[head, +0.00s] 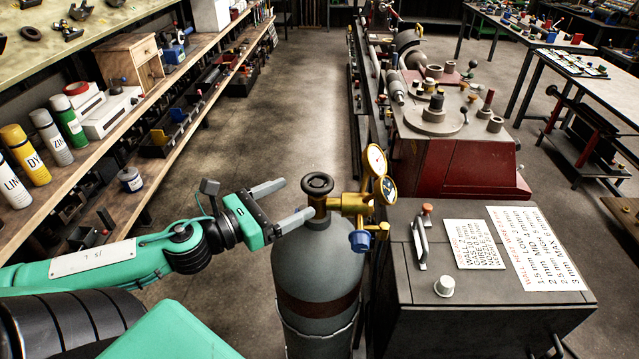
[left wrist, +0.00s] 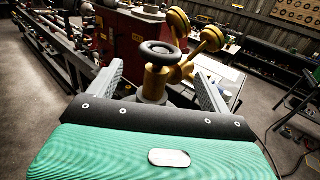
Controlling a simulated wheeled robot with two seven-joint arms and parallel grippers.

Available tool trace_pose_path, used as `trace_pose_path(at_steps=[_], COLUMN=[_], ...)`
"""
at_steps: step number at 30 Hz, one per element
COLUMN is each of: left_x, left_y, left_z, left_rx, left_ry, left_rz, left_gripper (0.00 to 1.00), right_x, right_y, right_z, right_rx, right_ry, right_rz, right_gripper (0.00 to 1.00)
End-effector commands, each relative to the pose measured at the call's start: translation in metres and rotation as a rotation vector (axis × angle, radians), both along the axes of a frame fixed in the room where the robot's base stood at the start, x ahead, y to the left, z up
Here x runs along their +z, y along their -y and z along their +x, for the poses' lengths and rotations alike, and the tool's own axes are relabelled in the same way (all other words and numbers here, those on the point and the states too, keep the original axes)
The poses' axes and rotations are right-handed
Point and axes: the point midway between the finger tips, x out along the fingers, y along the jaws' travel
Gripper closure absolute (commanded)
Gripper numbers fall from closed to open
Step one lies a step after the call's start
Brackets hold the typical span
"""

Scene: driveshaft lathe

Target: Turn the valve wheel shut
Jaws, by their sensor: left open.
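The black valve wheel (head: 317,184) sits on top of a brass valve on a grey gas cylinder (head: 318,262). The wheel also shows in the left wrist view (left wrist: 157,52), upright on its brass stem. My left gripper (head: 287,203) is open, its two grey fingers pointing at the valve from the left. In the left wrist view the fingers (left wrist: 157,83) stand apart on either side of the brass valve body, below the wheel. I cannot tell if a finger touches it. My right gripper is not in view.
Two brass-rimmed gauges (head: 377,160) and a blue knob (head: 360,241) stick out right of the valve. A grey cabinet (head: 480,300) with a handle stands close on the right, before the red lathe (head: 455,165). Shelves (head: 150,130) with cans line the left. The aisle floor (head: 290,110) is clear.

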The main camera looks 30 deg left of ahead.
Motion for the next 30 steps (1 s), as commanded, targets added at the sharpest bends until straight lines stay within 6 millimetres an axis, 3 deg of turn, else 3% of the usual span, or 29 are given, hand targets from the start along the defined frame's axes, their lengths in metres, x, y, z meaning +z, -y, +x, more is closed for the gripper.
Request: trace_pose_path(at_steps=[30], left_x=[0.002], left_y=[0.022], left_z=[0.065], left_rx=[0.004], left_ry=[0.001], left_rz=[-0.003], left_gripper=[0.18], right_x=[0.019], right_y=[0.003], right_z=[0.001], right_rx=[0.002], right_ry=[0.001], right_rz=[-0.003], right_gripper=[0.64])
